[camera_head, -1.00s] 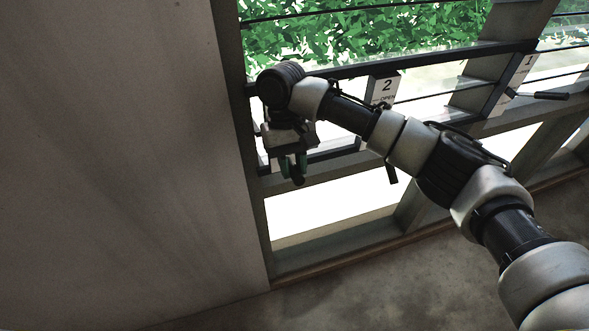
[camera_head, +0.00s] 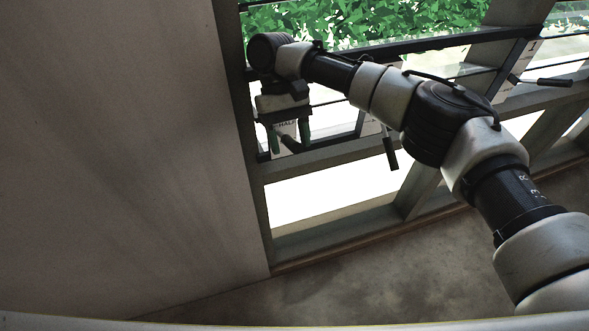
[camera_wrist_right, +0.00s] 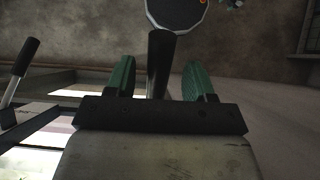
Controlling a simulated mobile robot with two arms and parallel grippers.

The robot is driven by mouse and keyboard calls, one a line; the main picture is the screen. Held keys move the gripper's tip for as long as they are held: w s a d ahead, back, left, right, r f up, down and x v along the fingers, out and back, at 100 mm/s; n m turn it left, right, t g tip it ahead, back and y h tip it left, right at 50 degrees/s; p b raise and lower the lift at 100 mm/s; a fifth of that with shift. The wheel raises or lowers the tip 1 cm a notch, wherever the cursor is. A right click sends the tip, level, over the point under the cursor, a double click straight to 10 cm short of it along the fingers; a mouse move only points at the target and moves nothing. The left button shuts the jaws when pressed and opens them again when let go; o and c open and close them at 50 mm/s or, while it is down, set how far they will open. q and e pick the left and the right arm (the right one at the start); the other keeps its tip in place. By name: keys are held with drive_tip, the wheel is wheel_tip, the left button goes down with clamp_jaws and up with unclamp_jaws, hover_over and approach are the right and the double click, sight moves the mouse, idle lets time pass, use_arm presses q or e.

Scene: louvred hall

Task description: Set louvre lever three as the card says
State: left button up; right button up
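My right gripper (camera_head: 289,148) is at the left end of the window frame. Its two green fingers are apart, with a black lever handle (camera_head: 291,143) between them. In the right wrist view the handle (camera_wrist_right: 160,65) stands between the fingers with a gap on each side. A white card (camera_head: 286,127) behind the fingers shows what looks like "HALF"; its number is hidden by the gripper. Lever two (camera_head: 391,154) hangs down, its plate (camera_head: 371,126) mostly behind my arm. Lever one (camera_head: 541,82) points right, below plate 1 (camera_head: 532,47). My left gripper is out of view.
A bare grey wall (camera_head: 110,150) stands close left of the gripper. The window's horizontal rails (camera_head: 340,155) and post (camera_head: 238,120) surround the levers. Another lever (camera_wrist_right: 25,70) shows at the left of the wrist view. The floor (camera_head: 370,280) below is clear.

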sight(286, 136)
drive_tip(key=shift+w+a+r, duration=0.1)
drive_tip(key=shift+w+r, duration=0.25)
drive_tip(key=shift+r, duration=0.8)
drive_tip(key=shift+w+a+r, duration=0.1)
drive_tip(key=shift+w+r, duration=0.2)
drive_tip(key=shift+r, duration=0.8)
drive_tip(key=shift+w+a+r, duration=0.1)
drive_tip(key=shift+w+r, duration=0.25)
drive_tip(key=shift+r, duration=0.8)
drive_tip(key=shift+r, duration=0.1)
